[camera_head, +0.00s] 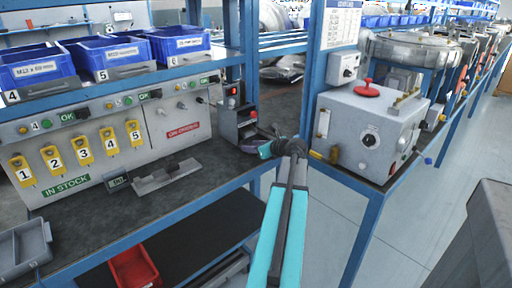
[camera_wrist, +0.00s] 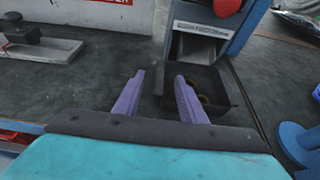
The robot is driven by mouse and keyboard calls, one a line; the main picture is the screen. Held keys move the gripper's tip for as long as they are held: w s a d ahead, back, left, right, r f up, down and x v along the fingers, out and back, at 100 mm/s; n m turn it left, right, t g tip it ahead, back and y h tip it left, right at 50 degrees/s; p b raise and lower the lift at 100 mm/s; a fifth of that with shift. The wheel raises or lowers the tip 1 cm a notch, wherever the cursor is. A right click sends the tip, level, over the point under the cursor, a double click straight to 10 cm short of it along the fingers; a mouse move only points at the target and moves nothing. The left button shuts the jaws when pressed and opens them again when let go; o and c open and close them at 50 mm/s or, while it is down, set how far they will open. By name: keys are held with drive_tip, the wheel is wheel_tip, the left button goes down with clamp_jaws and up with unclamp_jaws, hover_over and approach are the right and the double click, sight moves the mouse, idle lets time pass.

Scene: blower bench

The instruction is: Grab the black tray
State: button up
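The black tray (camera_wrist: 216,82) sits on the dark bench top under a grey dispenser, with a few yellowish round pieces inside. My gripper (camera_wrist: 158,76) is open in the wrist view, its two purple fingers apart. The right finger overlaps the tray's near left part, and the left finger is to the left of it. The tray's left wall appears between the fingertips; I cannot tell whether either finger touches it. In the head view my gripper (camera_head: 262,147) is at the bench's right end, by the dispenser (camera_head: 238,118), and mostly hides the tray.
A grey control box (camera_head: 370,130) stands on the bench to the right, across a gap. A metal block (camera_head: 168,174) lies on the bench to the left. A grey tray (camera_head: 24,250) is at the far left, and a red bin (camera_head: 135,267) is below.

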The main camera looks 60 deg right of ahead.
drive_tip(key=shift+w+f, duration=0.1)
drive_tip(key=shift+w, duration=0.15)
drive_tip(key=shift+f+x, duration=0.25)
drive_tip(key=shift+x, duration=1.65)
drive_tip(key=shift+w+d+f+b, duration=0.25)
drive_tip(key=shift+w+d+b, duration=0.1)
drive_tip(key=shift+w, duration=0.15)
clamp_jaws()
